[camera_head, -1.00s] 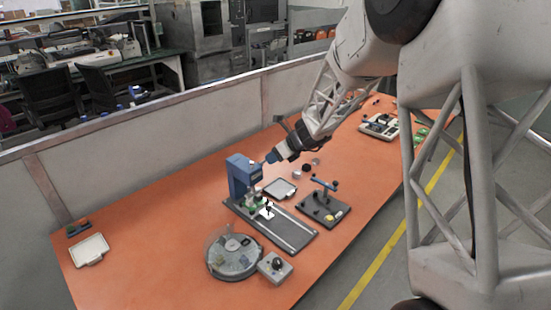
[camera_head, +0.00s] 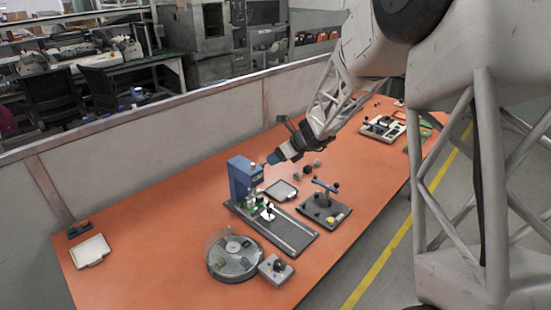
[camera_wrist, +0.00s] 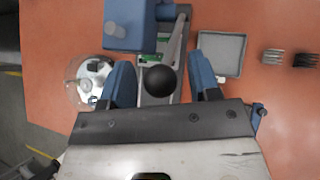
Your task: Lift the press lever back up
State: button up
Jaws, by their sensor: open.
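The blue press (camera_head: 240,178) stands upright on a dark base with a long rail (camera_head: 285,232), left of the table's middle. In the wrist view its blue head (camera_wrist: 130,25) is at the top. My gripper (camera_head: 270,160) is beside the press head on its right. In the wrist view my gripper (camera_wrist: 161,80) is open, its two blue fingers spread either side of a round black knob (camera_wrist: 160,81). Gaps show on both sides of the knob. A grey bar (camera_wrist: 175,42) runs above the knob; whether it is the lever arm, I cannot tell. A green part (camera_head: 256,202) sits under the press head.
A grey tray (camera_head: 281,190) lies right of the press, with a black fixture (camera_head: 325,207) nearby. A round clear-covered unit (camera_head: 234,257) and a knob box (camera_head: 276,269) stand in front. A white tray (camera_head: 91,251) lies far left.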

jog(key=v, duration=0.6)
jog(key=shift+d+r, duration=0.15)
jog(key=shift+d, duration=0.05)
jog(key=shift+s, duration=0.1)
jog(key=shift+s+r, duration=0.1)
jog(key=s+d+r+n+g+h, duration=0.1)
jog(key=s+r+n, duration=0.25)
jog(key=s, duration=0.45)
jog(key=s+d+r+n+h, duration=0.1)
jog(key=s+d+r+n, duration=0.15)
jog(key=s+n, duration=0.4)
jog(key=s+d+r+n+g+h, duration=0.1)
jog(key=s+r+n, duration=0.2)
jog(key=s, duration=0.6)
jog(key=s+d+n+h, duration=0.2)
jog(key=s+n, duration=0.4)
jog(key=s, duration=0.5)
jog(key=s+d+n+h, duration=0.3)
jog(key=s+d+n, duration=0.2)
jog(key=s, duration=0.7)
jog(key=shift+s+n+t+h, duration=0.25)
jog(key=shift+n+t+h, duration=0.05)
jog(key=shift+n+t, duration=0.1)
